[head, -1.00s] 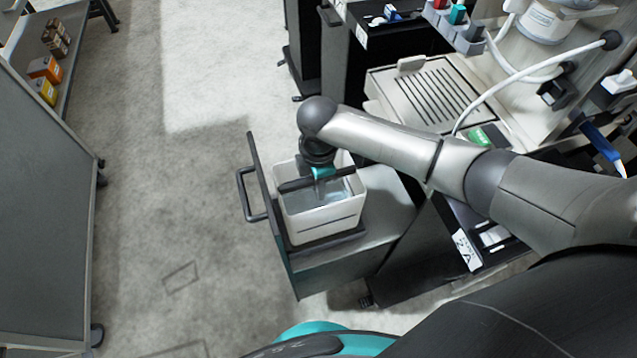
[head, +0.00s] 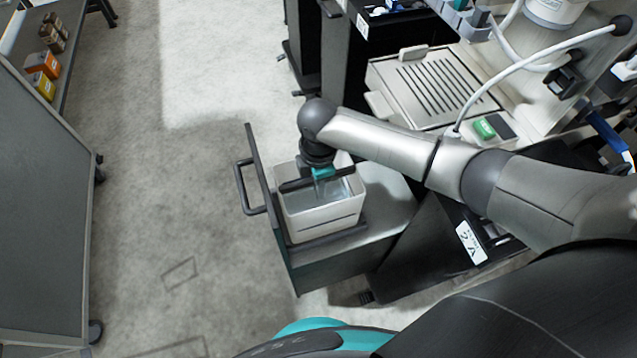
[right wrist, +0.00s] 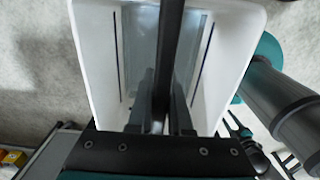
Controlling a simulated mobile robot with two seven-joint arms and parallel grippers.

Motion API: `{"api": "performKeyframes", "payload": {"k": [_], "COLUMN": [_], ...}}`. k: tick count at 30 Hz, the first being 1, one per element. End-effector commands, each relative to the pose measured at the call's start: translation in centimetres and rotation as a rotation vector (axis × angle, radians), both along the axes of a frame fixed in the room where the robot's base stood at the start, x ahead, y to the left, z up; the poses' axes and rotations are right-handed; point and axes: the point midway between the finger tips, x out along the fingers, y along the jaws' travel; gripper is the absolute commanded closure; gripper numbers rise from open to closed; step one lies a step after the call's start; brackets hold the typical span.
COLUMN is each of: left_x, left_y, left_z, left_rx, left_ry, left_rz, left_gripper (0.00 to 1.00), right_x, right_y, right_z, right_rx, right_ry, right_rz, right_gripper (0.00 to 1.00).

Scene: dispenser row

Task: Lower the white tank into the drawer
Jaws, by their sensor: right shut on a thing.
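The white tank (head: 322,219) is an open-topped box with a dark bar handle (head: 300,184) across its mouth. It stands upright at the open drawer (head: 272,205), behind the drawer's dark front. Its lower part is partly hidden by the drawer, and I cannot tell whether its base touches the drawer floor. My right gripper (head: 318,178) is over the tank, shut on the handle. In the right wrist view the fingers (right wrist: 160,115) close around the dark bar, with the white tank walls (right wrist: 90,50) on both sides. My left gripper is not in view.
The pulled-out drawer has a loop handle (head: 248,188) on its left. A dispenser counter with a slotted drip tray (head: 430,88) stands at upper right. A grey cart (head: 45,200) with small boxes stands at left. The floor between is clear.

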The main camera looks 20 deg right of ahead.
Motion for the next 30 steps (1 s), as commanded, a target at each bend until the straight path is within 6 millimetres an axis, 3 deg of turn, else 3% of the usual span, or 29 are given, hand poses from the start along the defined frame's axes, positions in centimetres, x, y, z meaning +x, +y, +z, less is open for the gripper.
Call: {"api": "performKeyframes", "payload": {"k": [4, 5, 14, 26, 30], "left_x": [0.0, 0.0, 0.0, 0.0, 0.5], "left_y": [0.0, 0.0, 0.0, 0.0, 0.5], "left_z": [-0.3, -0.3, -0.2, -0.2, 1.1], "left_rx": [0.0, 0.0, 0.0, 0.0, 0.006], "left_ry": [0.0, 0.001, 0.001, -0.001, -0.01], "left_rz": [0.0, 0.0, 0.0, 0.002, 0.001], "left_gripper": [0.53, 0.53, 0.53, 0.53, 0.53], "right_x": [0.2, 0.2, 0.1, -0.1, 0.0], "right_y": [0.1, 0.1, 0.0, -0.1, 0.0], "right_z": [-0.3, -0.3, -0.3, -0.5, 2.3], "right_rx": [0.003, 0.003, 0.001, -0.002, 0.001], "right_ry": [-0.005, -0.005, -0.002, 0.003, -0.001], "right_rz": [0.0, 0.0, 0.0, 0.0, 0.002], "right_gripper": [1.0, 0.81, 0.48, 0.48, 0.48]}}
